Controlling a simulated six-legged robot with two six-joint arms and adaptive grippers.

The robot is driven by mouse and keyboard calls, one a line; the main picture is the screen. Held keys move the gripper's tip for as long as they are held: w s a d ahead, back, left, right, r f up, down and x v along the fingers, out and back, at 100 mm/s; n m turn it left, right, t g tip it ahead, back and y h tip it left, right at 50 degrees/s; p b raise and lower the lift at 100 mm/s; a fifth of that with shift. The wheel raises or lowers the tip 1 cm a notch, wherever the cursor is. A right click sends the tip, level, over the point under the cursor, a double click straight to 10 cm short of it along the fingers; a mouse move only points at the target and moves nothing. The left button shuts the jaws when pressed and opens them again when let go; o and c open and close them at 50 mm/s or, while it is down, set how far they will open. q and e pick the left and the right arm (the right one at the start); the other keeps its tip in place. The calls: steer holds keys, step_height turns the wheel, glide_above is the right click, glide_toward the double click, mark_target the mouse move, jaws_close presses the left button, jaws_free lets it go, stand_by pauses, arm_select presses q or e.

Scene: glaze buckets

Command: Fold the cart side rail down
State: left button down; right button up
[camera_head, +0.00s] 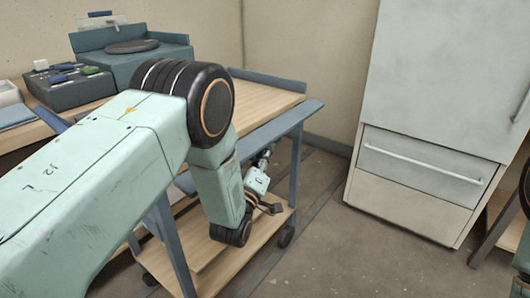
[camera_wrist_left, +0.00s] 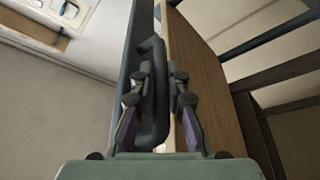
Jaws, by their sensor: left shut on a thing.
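The cart has a wooden top (camera_head: 262,99) and blue-grey metal legs. Its blue-grey side rail (camera_head: 287,121) runs along the near right edge of the top. My left arm reaches over the cart and bends back up, with the left gripper (camera_head: 266,154) just below the rail. In the left wrist view, the left gripper (camera_wrist_left: 156,95) has its purple-sided fingers on either side of a dark handle (camera_wrist_left: 152,128), shut on it. The handle joins the rail beside the wooden board (camera_wrist_left: 197,88). The gripper hides part of the handle. My right gripper is not in view.
A blue-grey device with a dark round plate (camera_head: 132,46) and a dark tool box (camera_head: 68,87) stand behind my arm. The cart has a lower wooden shelf (camera_head: 222,262) and caster wheels. A pale cabinet (camera_head: 420,165) stands to the right, with clear floor between.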

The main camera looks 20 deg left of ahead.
arm_select(q)
steer(key=n+p, duration=0.1)
steer(key=p, duration=0.1)
steer(key=r+n+g+y+p, duration=0.1)
steer(key=n+p, duration=0.1)
steer(key=d+n+p, duration=0.1)
steer(key=p, duration=0.2)
steer(key=shift+s+r+n, duration=0.1)
steer(key=shift+r+n, duration=0.3)
steer(key=c, duration=1.6)
jaws_free()
steer(key=shift+f, duration=0.1)
steer(key=s, duration=0.4)
steer(key=s+f, duration=0.1)
steer(key=s, duration=0.7)
steer(key=shift+d+f, duration=0.15)
steer(key=shift+f, duration=0.15)
